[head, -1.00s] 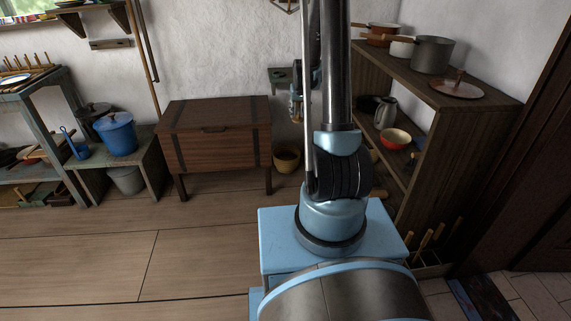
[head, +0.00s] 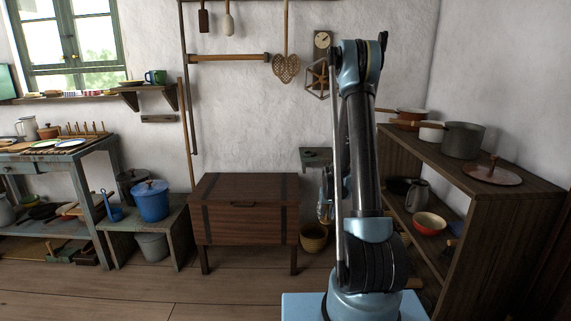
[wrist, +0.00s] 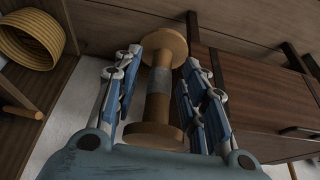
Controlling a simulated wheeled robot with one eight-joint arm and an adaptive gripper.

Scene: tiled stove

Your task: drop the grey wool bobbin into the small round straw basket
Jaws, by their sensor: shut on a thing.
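The bobbin (wrist: 159,82) is a wooden spool with a grey band around its core and a wide flange at each end. In the wrist view it lies lengthwise between the blue fingers of my gripper (wrist: 160,75), which is shut on it. The round straw basket (head: 313,238) stands on the floor right of the chest, just below my gripper in the picture. It also shows at the upper left of the wrist view (wrist: 36,32), apart from the bobbin.
A dark wooden chest (head: 246,222) stands left of the basket. A wooden shelf unit (head: 505,215) with pots stands to the right. A small wall shelf (head: 313,158) is above the basket. Open floor (head: 110,295) lies at the front left.

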